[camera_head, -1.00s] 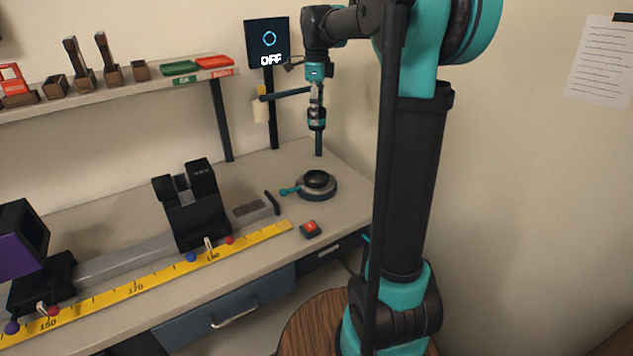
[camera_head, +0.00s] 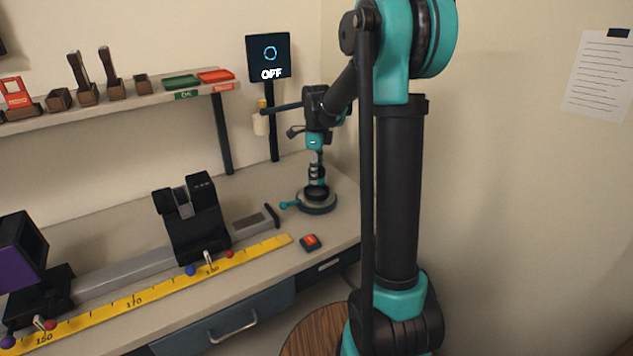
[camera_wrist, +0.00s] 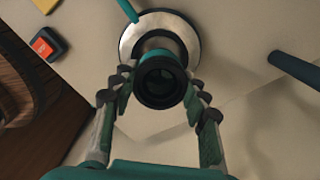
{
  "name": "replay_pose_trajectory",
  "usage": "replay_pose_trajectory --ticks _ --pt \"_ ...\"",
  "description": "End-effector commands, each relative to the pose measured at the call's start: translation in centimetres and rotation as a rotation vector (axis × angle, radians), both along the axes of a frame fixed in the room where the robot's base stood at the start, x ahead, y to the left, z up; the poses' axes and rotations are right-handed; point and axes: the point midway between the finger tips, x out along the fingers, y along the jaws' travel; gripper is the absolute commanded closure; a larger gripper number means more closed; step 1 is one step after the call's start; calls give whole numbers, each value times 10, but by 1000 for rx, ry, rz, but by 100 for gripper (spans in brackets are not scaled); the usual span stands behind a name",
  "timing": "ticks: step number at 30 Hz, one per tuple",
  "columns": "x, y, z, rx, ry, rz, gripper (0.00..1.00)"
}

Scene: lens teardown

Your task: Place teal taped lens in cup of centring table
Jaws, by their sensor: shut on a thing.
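The teal taped lens (camera_wrist: 162,82) is a dark barrel with a teal band, held between the fingers of my gripper (camera_wrist: 160,92) in the wrist view. In the head view my gripper (camera_head: 316,172) points straight down with the lens (camera_head: 317,185) low over the centring table (camera_head: 318,208). The centring table is a round grey disc with a teal handle; its ring also shows in the wrist view (camera_wrist: 192,28) behind the lens. The cup is mostly hidden by the lens. I cannot tell whether the lens touches the cup.
A red button box (camera_head: 310,242) sits near the bench's front edge. A black screen reading OFF (camera_head: 268,58) stands behind on a post. An optical rail with a black holder (camera_head: 192,215) and a yellow ruler (camera_head: 140,298) lie to the left. Green and red trays (camera_head: 182,82) are on the shelf.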

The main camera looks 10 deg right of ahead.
Motion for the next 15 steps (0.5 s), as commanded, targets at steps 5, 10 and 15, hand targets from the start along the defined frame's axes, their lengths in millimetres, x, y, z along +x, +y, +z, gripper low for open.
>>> replay_pose_trajectory --ticks 5,10,15 --pt "0 0 -20 0 0 0 89" --pt "0 0 -36 0 0 0 89" --pt "0 0 -36 0 0 0 89"
